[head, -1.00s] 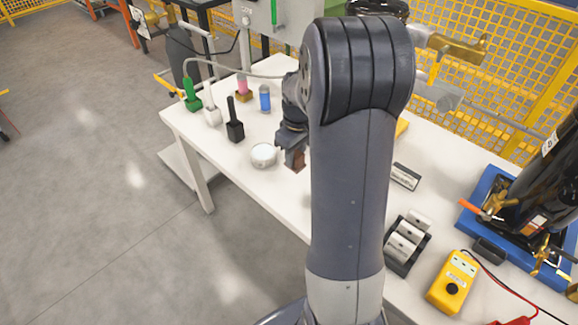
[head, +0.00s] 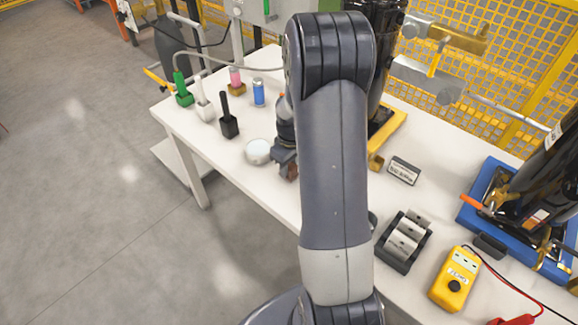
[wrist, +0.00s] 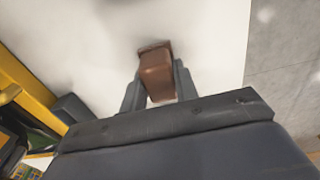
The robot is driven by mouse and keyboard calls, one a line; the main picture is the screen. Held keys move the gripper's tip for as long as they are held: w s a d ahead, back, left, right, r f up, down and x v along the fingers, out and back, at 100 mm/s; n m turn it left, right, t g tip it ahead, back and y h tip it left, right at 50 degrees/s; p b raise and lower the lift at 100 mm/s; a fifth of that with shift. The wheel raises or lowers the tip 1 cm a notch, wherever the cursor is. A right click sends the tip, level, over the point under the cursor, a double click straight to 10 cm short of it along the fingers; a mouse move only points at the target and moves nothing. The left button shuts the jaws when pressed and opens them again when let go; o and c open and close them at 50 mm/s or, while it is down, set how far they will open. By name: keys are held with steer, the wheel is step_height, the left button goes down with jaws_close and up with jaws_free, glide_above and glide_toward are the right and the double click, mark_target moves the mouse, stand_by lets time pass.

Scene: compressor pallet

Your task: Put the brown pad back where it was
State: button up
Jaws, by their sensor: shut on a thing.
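The brown pad (wrist: 157,72) sits between the two fingers of my gripper (wrist: 158,85) in the wrist view. My gripper is shut on it, with the white table top beyond. In the head view my gripper (head: 286,170) is low over the table, just right of a round white tin, with a bit of brown at its tips. My own arm hides part of the table behind and right of it. I cannot tell whether the pad touches the table.
The white table (head: 330,150) holds the round tin (head: 258,151), a black-handled tool (head: 228,118), a blue bottle (head: 258,93), a small sign (head: 403,171), a black rack (head: 403,240) and a yellow meter (head: 455,279). A black compressor (head: 535,175) stands at right.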

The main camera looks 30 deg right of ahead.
mark_target(290, 165)
steer(key=shift+f, duration=0.2)
steer(key=shift+f, duration=0.15)
steer(key=o, duration=1)
steer(key=r, duration=1.2)
steer(key=shift+s+d+r+p, duration=0.1)
steer(key=shift+s+r+p, duration=0.05)
steer(key=shift+s+p, duration=0.15)
